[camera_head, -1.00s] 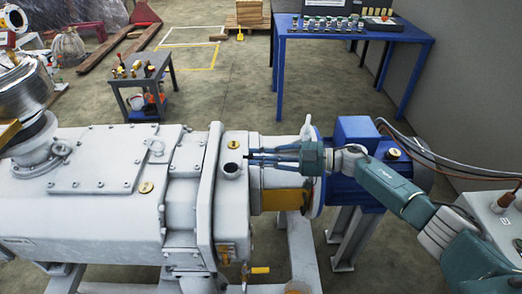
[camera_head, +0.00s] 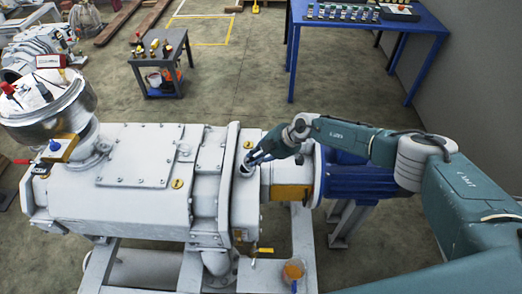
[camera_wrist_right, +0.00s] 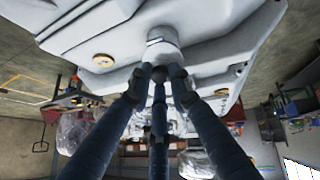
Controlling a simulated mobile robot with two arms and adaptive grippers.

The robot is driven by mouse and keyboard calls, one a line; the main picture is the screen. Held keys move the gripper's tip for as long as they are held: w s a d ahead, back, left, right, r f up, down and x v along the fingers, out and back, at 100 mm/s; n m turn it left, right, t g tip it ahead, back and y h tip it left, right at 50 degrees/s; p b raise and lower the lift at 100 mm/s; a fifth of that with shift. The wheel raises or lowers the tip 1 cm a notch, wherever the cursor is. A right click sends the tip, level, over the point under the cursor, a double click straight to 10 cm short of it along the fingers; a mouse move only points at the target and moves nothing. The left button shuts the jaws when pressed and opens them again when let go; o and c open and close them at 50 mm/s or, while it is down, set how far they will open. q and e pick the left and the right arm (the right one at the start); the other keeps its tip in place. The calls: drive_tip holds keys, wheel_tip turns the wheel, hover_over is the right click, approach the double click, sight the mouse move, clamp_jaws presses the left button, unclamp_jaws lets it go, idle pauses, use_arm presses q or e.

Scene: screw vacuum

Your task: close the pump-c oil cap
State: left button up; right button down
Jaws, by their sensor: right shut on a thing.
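The pale pump (camera_head: 150,215) lies across the middle of the head view. A short pale oil-port neck (camera_head: 243,172) stands on its right section. My right gripper (camera_head: 251,163) is at the top of this neck, its fingers closed together there. In the right wrist view the fingertips (camera_wrist_right: 160,72) close at the end of a pale cylindrical fitting (camera_wrist_right: 161,48). The fingers cover the oil cap, so I cannot make out its outline or how it sits on the neck. My left gripper is not in view.
Brass plugs (camera_head: 177,183) sit on the pump near the neck. A blue motor (camera_head: 350,178) is beyond its right end. A cup of amber liquid (camera_head: 292,273) stands in front. A small grey cart (camera_head: 160,58) and a blue table (camera_head: 365,15) stand behind on open floor.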

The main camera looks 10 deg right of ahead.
sight(243, 160)
drive_tip(key=shift+w+a+h, duration=0.25)
drive_tip(key=shift+a+h, duration=0.4)
drive_tip(key=shift+h, duration=0.35)
drive_tip(key=shift+a+f+g+h+b, duration=0.2)
drive_tip(key=shift+a+g+h+b, duration=0.3)
drive_tip(key=shift+h, duration=0.4)
drive_tip(key=h+b, duration=0.1)
drive_tip(key=b, duration=0.2)
drive_tip(key=a+f+h+b, duration=0.1)
drive_tip(key=h+b, duration=0.1)
drive_tip(key=b, duration=0.1)
drive_tip(key=a+h+b, duration=0.1)
drive_tip(key=b, duration=0.2)
drive_tip(key=shift+w+a+f+n+g+h, duration=0.2)
drive_tip(key=shift+w+f+n+g+h, duration=0.1)
drive_tip(key=shift+n+g, duration=0.1)
drive_tip(key=shift+a+h+b, duration=0.1)
drive_tip(key=shift+h+b, duration=0.2)
drive_tip(key=shift+b, duration=0.45)
drive_tip(key=shift+r, duration=0.1)
drive_tip(key=c, duration=1.6)
unclamp_jaws()
